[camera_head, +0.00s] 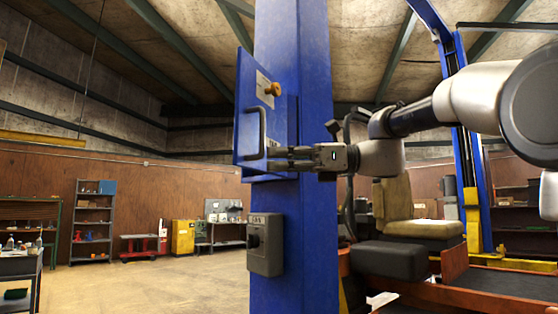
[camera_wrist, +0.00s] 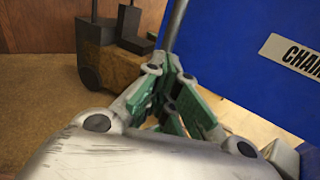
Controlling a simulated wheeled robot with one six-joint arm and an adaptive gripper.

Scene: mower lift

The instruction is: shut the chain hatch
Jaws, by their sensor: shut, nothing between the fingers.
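The chain hatch (camera_head: 245,100) is a blue panel with a dark bar handle (camera_head: 262,132), a brass knob (camera_head: 273,89) and a label. It stands out to the left from the blue lift column (camera_head: 300,230), open at an angle. My gripper (camera_head: 272,159) is shut and empty, reaching in from the right by the handle's lower end. In the wrist view the blue hatch (camera_wrist: 240,50) fills the upper right, with part of its label showing. The shut fingers (camera_wrist: 172,75) are close to the grey handle bar (camera_wrist: 178,22); I cannot tell whether they touch.
A grey switch box (camera_head: 265,245) is fixed on the column below the hatch. A mower with a tan seat (camera_head: 410,210) stands right of the column. Shelves (camera_head: 92,220) and a yellow cabinet (camera_head: 183,237) line the far wall. The floor at left is mostly clear.

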